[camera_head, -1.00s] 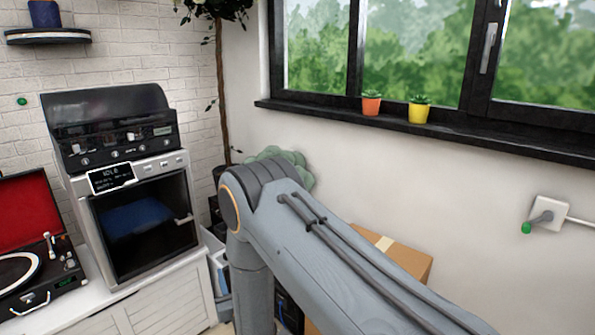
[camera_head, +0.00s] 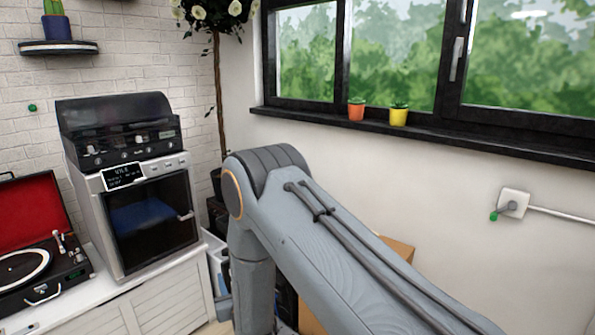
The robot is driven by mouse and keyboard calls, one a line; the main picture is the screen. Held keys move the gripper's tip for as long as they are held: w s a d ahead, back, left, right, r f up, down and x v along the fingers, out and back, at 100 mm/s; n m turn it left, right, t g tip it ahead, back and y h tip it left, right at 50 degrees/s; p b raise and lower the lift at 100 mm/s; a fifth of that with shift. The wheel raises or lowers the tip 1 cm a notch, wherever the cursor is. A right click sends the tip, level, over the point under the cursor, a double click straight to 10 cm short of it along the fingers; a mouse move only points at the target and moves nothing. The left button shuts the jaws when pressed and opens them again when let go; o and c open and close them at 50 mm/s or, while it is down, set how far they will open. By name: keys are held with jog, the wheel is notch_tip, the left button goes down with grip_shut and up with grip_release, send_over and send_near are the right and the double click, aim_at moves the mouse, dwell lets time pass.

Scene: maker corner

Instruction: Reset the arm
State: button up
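My arm crosses the lower middle of the head view, its grey links bent at a rounded elbow with an orange ring. Cables run along the upper link. My gripper is not in view, so its opening and anything in it cannot be seen.
A black-topped oven-like machine (camera_head: 147,225) and a red-lined record player (camera_head: 38,262) stand on a white cabinet (camera_head: 165,305) at left. A cardboard box (camera_head: 398,248) is partly hidden behind my arm.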

jog(key=s+d+r+m+g+h+p, duration=0.1)
jog(key=d+r+g+h, duration=0.3)
jog(key=d, duration=0.6)
jog(key=s+d+r+m+g+h+p, duration=0.1)
jog(key=s+d+r+g, duration=0.1)
jog(key=d+r, duration=0.65)
jog(key=s+d+r+m+g, duration=0.1)
jog(key=s+d+r+g, duration=0.1)
jog(key=s+d, duration=0.5)
jog(key=s+d+r+m+g+h+p, duration=0.1)
jog(key=s+d+r+g, duration=0.2)
jog(key=s+d, duration=0.4)
jog(key=s+d+r+m+g+h+p, duration=0.1)
jog(key=s+d+r+g, duration=0.2)
jog(key=s+d, duration=0.4)
jog(key=s+g, duration=0.1)
jog(key=s, duration=0.8)
jog(key=shift+c, duration=0.4)
